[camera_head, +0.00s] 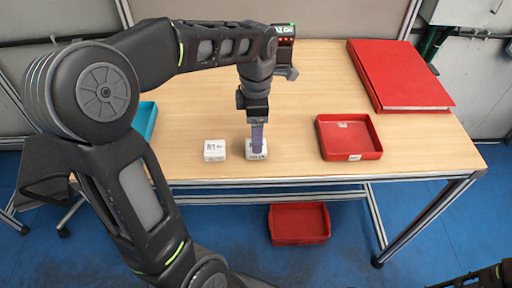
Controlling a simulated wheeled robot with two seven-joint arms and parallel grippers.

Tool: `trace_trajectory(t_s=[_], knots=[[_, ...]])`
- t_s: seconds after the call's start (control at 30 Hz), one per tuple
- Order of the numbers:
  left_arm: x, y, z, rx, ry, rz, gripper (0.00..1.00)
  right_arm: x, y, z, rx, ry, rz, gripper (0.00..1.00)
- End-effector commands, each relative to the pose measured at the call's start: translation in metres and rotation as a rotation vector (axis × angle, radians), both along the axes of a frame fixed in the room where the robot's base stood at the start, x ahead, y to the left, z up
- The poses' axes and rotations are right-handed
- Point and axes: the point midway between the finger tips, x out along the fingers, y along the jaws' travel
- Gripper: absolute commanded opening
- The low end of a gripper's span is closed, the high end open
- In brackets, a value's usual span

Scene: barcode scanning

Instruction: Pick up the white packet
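Two small white packets with dark print lie near the front edge of the table: a left one (214,151) and a right one (262,155). My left gripper (257,149) points straight down over the right packet. A purple-grey finger overlaps the front of that packet and hides part of it. I see the fingers edge-on, so I cannot tell whether they are apart or closed on the packet. The left packet stands free, a short way left of the gripper. Only a dark piece of my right arm shows at the bottom right corner; its gripper is out of view.
On the wooden table (320,90) are a red tray (372,150), a large red binder (400,75) and a device with a lit display (284,32) at the back. A blue container (147,120) is partly behind my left arm. Another red tray (300,224) is below the table.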

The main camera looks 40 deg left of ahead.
Motion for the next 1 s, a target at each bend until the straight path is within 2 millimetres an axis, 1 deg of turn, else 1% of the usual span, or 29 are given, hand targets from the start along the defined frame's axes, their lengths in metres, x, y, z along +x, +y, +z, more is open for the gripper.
trace_trajectory(t_s=[0.17,0.27,0.37,0.43,0.53,0.63,1.0], knots=[[0.0,0.0,-0.003,0.0,0.002,0.0,0.76,0.0,0.0,0.002,0.0,0.0,0.0,0.36],[-0.001,0.0,-0.013,-0.002,0.005,0.0,0.76,-0.001,0.0,0.005,-0.001,0.001,-0.001,0.36],[-0.001,0.0,-0.027,-0.001,0.007,0.001,0.76,-0.001,0.0,0.01,-0.002,0.004,-0.001,0.36],[-0.001,0.0,-0.039,0.0,0.005,0.0,0.76,-0.001,-0.001,0.011,-0.002,0.004,-0.001,0.36],[-0.001,0.0,-0.049,0.0,0.004,0.0,0.76,-0.002,-0.001,0.012,-0.003,0.005,-0.001,0.36],[0.0,0.0,-0.052,-0.001,0.001,0.001,0.76,-0.002,-0.001,0.011,-0.003,0.005,-0.001,0.36],[0.0,0.0,-0.052,0.0,0.0,0.0,0.76,-0.002,-0.001,0.011,-0.003,0.005,-0.001,0.36]])
